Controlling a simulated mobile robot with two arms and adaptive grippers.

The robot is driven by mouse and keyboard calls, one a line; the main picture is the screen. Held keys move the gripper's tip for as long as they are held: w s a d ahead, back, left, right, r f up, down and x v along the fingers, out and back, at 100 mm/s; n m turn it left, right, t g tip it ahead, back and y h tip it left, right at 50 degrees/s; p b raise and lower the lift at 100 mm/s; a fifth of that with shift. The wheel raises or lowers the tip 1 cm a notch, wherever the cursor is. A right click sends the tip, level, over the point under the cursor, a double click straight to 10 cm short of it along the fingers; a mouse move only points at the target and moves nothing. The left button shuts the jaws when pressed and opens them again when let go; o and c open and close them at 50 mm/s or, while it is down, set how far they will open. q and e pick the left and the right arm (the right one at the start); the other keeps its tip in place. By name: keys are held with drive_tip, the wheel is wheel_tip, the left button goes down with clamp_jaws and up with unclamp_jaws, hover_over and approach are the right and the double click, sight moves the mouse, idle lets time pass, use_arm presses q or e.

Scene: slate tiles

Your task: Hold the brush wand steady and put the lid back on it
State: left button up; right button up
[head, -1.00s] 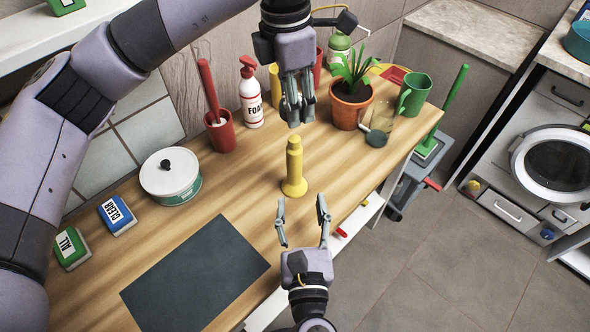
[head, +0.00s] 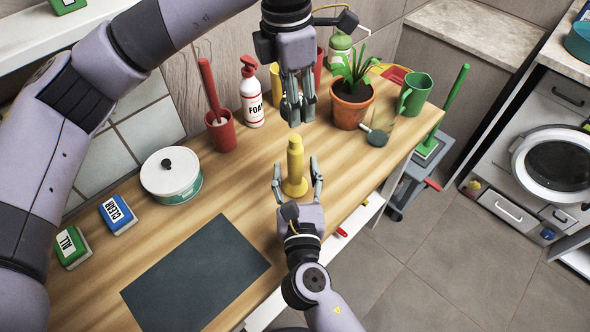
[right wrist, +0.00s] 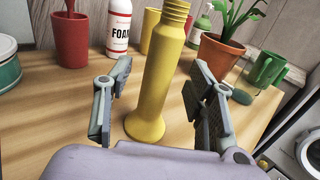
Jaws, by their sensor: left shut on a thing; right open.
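The brush wand (head: 294,168) is yellow and stands upright on the wooden counter, with a wide foot and a bare threaded neck. It is large in the middle of the right wrist view (right wrist: 158,82). My right gripper (head: 296,165) is open, with a finger on either side of the wand's lower part and gaps between. My left gripper (head: 295,120) points down just above the wand's top in the head view. It is shut on a small greyish thing, likely the lid, mostly hidden by the fingers. The left gripper is not in the right wrist view.
The counter (head: 225,190) is clear around the wand. A white tin (head: 172,178) and a dark mat (head: 195,275) lie left.

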sight(296, 167)
drive_tip(key=shift+w+a, duration=0.1)
drive_tip(key=shift+w, duration=1.7)
drive_tip(key=shift+c, duration=0.2)
clamp_jaws()
